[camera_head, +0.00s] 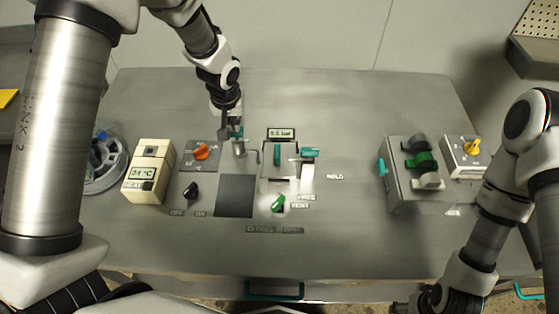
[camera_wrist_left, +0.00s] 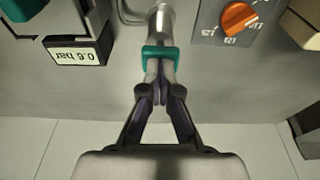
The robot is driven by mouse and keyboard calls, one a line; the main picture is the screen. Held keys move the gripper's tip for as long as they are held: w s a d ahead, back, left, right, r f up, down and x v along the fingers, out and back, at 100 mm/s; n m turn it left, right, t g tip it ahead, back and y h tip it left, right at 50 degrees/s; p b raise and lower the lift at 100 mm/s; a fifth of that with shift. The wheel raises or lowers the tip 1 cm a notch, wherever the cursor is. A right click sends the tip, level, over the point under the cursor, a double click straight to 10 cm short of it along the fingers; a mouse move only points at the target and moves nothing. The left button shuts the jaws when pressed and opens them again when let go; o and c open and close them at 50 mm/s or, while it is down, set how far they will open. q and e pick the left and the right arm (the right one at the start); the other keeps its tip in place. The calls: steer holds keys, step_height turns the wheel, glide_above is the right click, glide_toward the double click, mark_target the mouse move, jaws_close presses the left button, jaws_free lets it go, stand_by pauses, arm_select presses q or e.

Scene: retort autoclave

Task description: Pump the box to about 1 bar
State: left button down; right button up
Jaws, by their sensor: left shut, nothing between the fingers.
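A pump with a metal cylinder (camera_wrist_left: 160,20) and a teal handle (camera_wrist_left: 160,53) stands on the grey bench; in the head view its cylinder (camera_head: 239,148) is left of the box. My left gripper (camera_wrist_left: 160,72) is shut and empty, its fingertips at the teal handle; I cannot tell whether they touch it. In the head view the left gripper (camera_head: 230,132) partly hides the handle. The box (camera_head: 277,172) has teal levers and a pressure display (camera_wrist_left: 79,53) that appears to read 0.6 bar. My right gripper (camera_head: 432,300) is at the bottom edge, its fingers unclear.
An orange knob (camera_head: 201,152) sits on a panel left of the pump. A black switch (camera_head: 191,190) and a green vent knob (camera_head: 278,203) are nearer the front. A cream heater unit (camera_head: 147,172) is left. A grey switch box (camera_head: 397,178) is right. Bench centre-right is clear.

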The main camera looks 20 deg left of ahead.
arm_select(q)
steer(key=shift+f+b, duration=0.65)
steer(key=shift+f, duration=0.2)
steer(key=shift+r+p, duration=0.85)
steer(key=shift+r, duration=0.2)
steer(key=shift+f, duration=0.15)
stand_by(0.6)
step_height(320, 180, up, 6)
steer(key=p, duration=0.4)
steer(key=shift+r+p, duration=0.25)
steer(key=shift+p, duration=0.15)
steer(key=shift+f, duration=0.1)
